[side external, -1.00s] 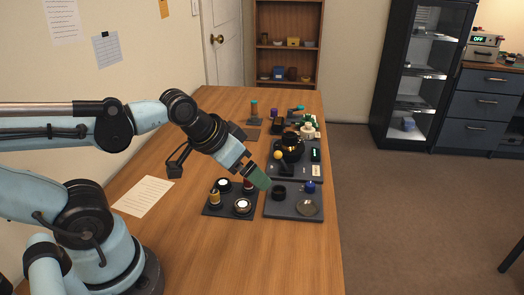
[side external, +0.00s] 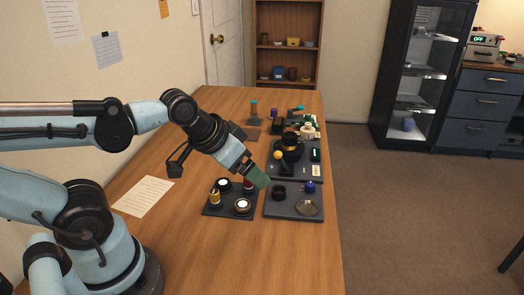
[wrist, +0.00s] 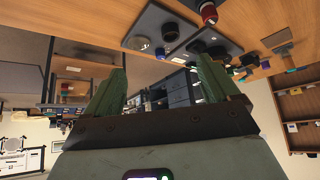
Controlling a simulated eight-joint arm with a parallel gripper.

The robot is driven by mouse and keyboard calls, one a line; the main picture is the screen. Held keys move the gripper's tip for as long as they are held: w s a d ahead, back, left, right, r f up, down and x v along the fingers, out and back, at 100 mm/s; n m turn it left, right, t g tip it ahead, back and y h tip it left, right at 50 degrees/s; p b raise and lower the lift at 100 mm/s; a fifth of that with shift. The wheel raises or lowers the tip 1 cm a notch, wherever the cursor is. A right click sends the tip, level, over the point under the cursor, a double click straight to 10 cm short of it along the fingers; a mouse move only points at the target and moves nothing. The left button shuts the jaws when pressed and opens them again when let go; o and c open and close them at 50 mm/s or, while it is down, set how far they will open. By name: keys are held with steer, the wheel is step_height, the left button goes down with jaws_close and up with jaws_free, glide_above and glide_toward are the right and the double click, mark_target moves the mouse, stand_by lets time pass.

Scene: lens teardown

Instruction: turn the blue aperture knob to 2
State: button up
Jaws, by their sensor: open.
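The blue knob (side external: 310,186) sits at the right of the near dark tray (side external: 285,215) in the side external view. A black ring-shaped part (side external: 279,193) and a round metal dish (side external: 307,208) are on the same tray. My gripper (side external: 262,180) is left of the blue knob and apart from it, above the gap between two trays, with its green fingers pointing down and right. In the wrist view the two fingers (wrist: 162,75) are spread with nothing between them. The knob's marks are too small to read.
Left of my gripper, a dark tray (side external: 228,212) holds several small cylinders. Behind, another tray (side external: 314,176) carries a black lens body (side external: 291,148) and a yellow ball (side external: 278,155). A paper sheet (side external: 144,196) lies on the left. The table's near part is clear.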

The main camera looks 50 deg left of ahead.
steer(key=shift+w+r, duration=0.25)
steer(key=shift+c, duration=1.2)
steer(key=w+r+m, duration=0.1)
steer(key=w+m+g, duration=0.1)
steer(key=w+r+m, duration=0.1)
steer(key=shift+w+d+r+g, duration=0.1)
steer(key=shift+w+r+g, duration=0.2)
steer(key=shift+w, duration=0.1)
steer(key=c, duration=0.3)
steer(key=m+g, duration=0.5)
steer(key=m, duration=0.5)
glide_above(310, 184)
step_height(310, 184, down, 4)
steer(key=shift+c, duration=0.2)
step_height(310, 184, down, 11)
steer(key=shift+f, duration=0.1)
jaws_close()
